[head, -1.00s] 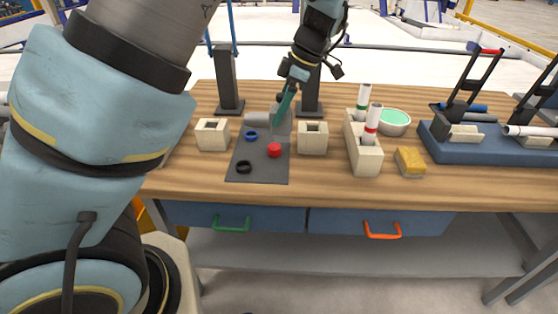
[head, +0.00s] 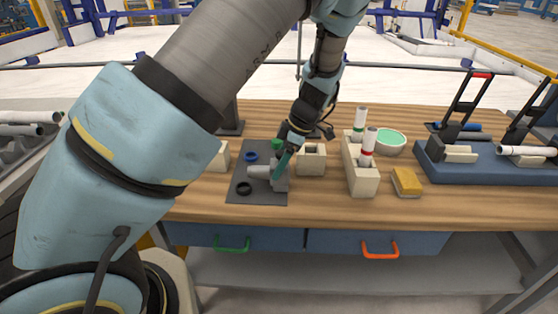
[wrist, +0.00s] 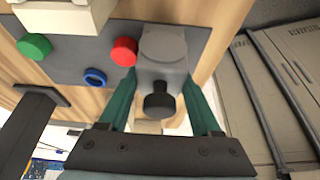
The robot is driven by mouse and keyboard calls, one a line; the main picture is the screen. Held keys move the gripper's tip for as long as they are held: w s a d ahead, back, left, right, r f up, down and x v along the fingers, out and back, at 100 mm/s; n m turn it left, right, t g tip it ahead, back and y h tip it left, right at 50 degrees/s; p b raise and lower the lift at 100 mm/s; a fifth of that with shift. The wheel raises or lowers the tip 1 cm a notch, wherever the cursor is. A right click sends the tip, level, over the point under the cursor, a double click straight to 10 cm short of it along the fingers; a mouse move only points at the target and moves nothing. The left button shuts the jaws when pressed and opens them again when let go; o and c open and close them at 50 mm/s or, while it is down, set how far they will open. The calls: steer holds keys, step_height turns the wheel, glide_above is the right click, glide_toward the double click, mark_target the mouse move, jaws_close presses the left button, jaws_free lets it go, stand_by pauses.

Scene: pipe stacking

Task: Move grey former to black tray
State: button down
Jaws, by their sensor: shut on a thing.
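The grey former (head: 260,172) is a block with a rounded part sticking out to the left and a black knob, clear in the wrist view (wrist: 162,70). My gripper (head: 283,165) has its teal fingers shut on its sides. The black tray is the flat dark sheet (head: 262,197) on the bench; the former appears over its right part, and I cannot tell whether it touches. The wrist view shows red (wrist: 123,51), green (wrist: 34,46) and blue (wrist: 95,77) caps on the tray. The red cap is hidden in the head view behind the former.
Beige blocks stand left (head: 219,158) and right (head: 311,160) of the tray. Further right are a long beige holder with tubes (head: 362,182), a green-topped bowl (head: 389,141) and a yellow sponge (head: 406,182). A black ring (head: 244,188) lies at the tray's front left.

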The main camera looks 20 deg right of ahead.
steer(key=shift+f, duration=0.1)
steer(key=shift+f, duration=0.15)
steer(key=shift+c, duration=0.4)
jaws_free()
steer(key=shift+b, duration=0.45)
steer(key=b+v, duration=0.3)
steer(key=v, duration=0.7)
steer(key=shift+r, duration=0.35)
